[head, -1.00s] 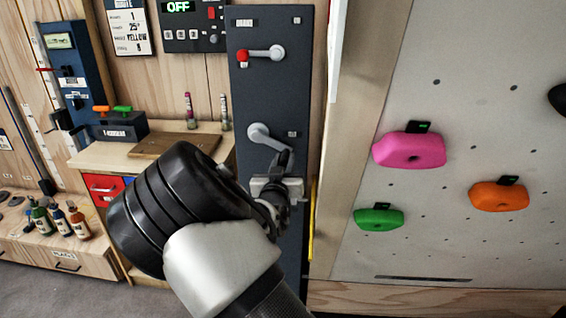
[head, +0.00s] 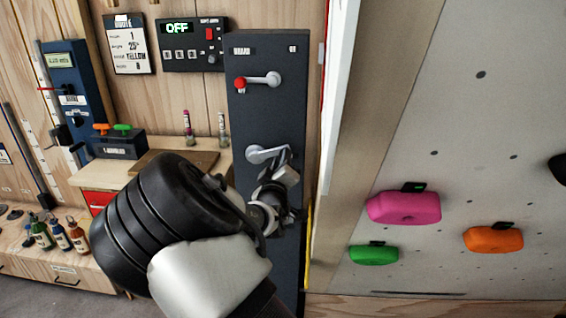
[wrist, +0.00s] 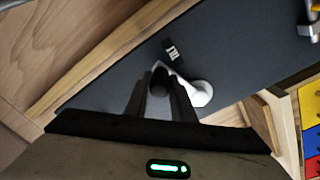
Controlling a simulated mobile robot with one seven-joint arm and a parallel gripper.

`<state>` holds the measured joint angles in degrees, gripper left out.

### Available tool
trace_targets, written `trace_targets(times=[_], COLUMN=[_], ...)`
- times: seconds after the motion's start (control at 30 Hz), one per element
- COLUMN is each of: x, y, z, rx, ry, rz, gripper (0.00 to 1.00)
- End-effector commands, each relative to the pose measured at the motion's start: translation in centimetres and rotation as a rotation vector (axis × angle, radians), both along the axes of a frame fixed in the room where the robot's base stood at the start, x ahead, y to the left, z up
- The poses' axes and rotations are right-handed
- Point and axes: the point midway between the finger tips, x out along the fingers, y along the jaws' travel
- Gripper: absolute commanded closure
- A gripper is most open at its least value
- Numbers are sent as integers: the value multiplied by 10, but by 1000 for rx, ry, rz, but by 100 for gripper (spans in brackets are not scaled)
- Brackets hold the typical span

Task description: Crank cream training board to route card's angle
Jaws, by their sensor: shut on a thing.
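The cream training board (head: 465,115) fills the right of the head view, leaning, with coloured holds on it. The route card (head: 129,43) hangs at upper left and shows 25° and YELLOW. A dark panel (head: 268,115) stands beside the board and carries a grey crank (head: 262,154). The crank arm points right and slightly up from its hub. My gripper (head: 286,170) is shut on the crank's handle; the arm hides part of the panel. In the wrist view the dark handle end (wrist: 160,80) is between the fingers and the hub (wrist: 203,92) lies right of them.
A red-knobbed lever (head: 258,81) sits above the crank. A control box (head: 194,44) reads OFF. A wooden side post (head: 372,130) of the board stands close to the right of my gripper. A bench with bottles (head: 60,236) is at left.

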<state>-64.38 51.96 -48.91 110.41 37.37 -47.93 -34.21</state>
Motion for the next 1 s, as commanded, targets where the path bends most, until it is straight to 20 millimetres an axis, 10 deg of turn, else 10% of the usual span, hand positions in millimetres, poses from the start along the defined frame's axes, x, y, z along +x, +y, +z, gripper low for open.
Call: trace_targets(times=[0.87, 0.9, 1.0], x=[2, 2, 2], y=[3, 3, 4], z=[21, 21, 20], rx=[-26, -25, -25], ry=[-13, -13, -10], rz=[-7, -7, -6], gripper=[100, 74, 59])
